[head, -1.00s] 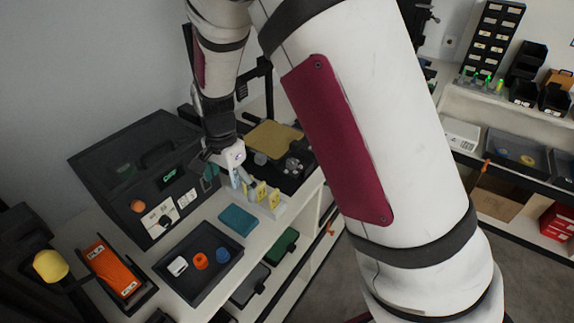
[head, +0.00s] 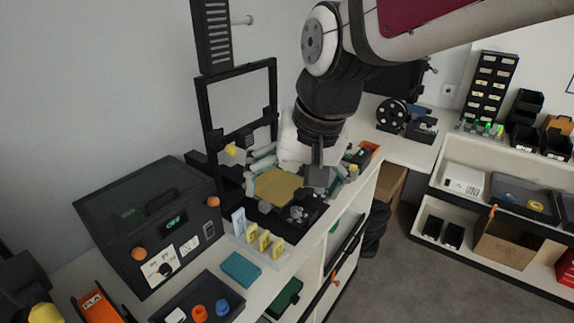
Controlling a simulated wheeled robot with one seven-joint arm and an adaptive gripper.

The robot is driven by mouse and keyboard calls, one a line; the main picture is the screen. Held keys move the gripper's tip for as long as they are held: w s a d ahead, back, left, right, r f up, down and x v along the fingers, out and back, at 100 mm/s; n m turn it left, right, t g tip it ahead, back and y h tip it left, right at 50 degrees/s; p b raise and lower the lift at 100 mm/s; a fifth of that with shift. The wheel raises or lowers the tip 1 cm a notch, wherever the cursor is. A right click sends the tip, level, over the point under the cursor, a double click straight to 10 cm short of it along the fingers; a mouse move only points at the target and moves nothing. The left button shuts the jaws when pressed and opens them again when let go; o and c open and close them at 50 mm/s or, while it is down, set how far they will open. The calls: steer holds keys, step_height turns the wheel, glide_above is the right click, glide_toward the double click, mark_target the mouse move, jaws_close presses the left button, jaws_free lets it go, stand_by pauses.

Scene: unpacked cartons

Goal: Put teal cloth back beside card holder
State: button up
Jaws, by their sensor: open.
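The teal cloth (head: 240,269) lies flat as a folded rectangle on the white bench top, just in front of the card holder (head: 270,252). The card holder is a pale rack with several yellow cards and a white-blue one standing in it. My gripper (head: 316,186) is beyond the holder, up and to the right of the cloth, over the printer's right side. It is open and apart from the cloth. The fingertips are small and partly hidden, with nothing visible in them.
A 3D printer with a tan bed (head: 278,187) stands behind the holder. A dark lidded box (head: 150,225) is to the left. A dark tray (head: 190,309) with small orange, blue and white items is at the front. Shelves (head: 490,205) stand at the right.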

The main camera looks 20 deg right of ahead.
steer(key=s+d+r+n+t+h, duration=0.1)
steer(key=s+d+r+n+t, duration=0.1)
steer(key=s, duration=0.8)
steer(key=shift+d+r+n, duration=0.5)
steer(key=shift+d+n, duration=0.3)
steer(key=shift+n, duration=0.1)
